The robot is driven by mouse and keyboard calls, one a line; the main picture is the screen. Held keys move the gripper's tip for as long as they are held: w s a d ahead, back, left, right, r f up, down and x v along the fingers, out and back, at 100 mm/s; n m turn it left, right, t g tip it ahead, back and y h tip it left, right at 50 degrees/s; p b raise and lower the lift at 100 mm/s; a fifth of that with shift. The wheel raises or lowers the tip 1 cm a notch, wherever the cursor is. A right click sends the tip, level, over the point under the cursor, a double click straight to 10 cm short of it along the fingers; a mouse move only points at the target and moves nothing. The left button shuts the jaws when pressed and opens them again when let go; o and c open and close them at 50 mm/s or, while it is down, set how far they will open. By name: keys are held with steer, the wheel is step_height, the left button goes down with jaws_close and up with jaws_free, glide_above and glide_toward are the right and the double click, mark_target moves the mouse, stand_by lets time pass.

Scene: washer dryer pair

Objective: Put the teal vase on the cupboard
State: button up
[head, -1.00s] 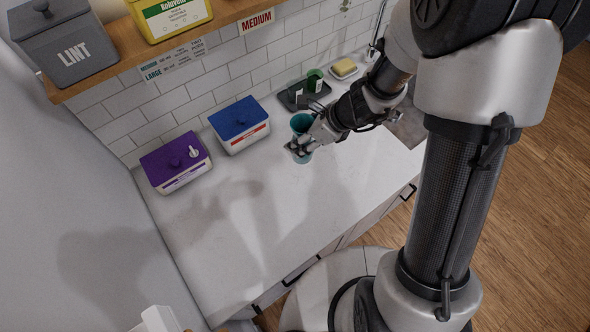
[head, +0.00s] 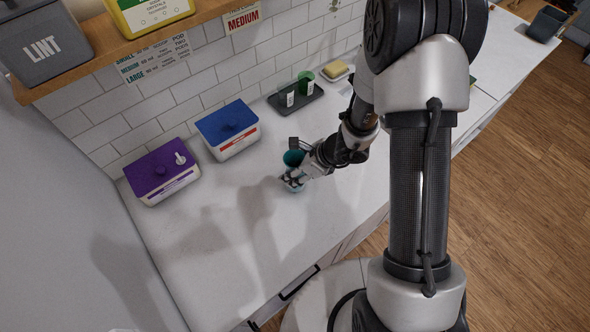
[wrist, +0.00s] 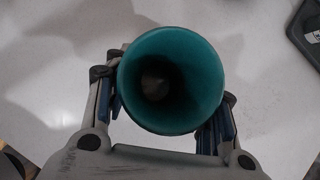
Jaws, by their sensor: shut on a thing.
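The teal vase (head: 293,158) is at the white counter in the head view, partly hidden by my gripper (head: 293,181). My gripper is shut around the vase's sides. In the wrist view the vase (wrist: 205,65) shows its round open mouth and dark inside, between the two fingers of my gripper (wrist: 170,105). I cannot tell whether its base touches the counter. I do not recognise a cupboard for certain; cabinet fronts (head: 345,249) with dark handles show below the counter.
A purple-lidded box (head: 162,172) and a blue-lidded box (head: 228,130) stand by the tiled wall. A dark tray (head: 296,97) holds green cups, with a soap dish (head: 336,71) behind. A wooden shelf (head: 110,57) overhangs the left. The front counter (head: 215,250) is clear.

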steer(key=shift+f, duration=0.1)
steer(key=o, duration=1.3)
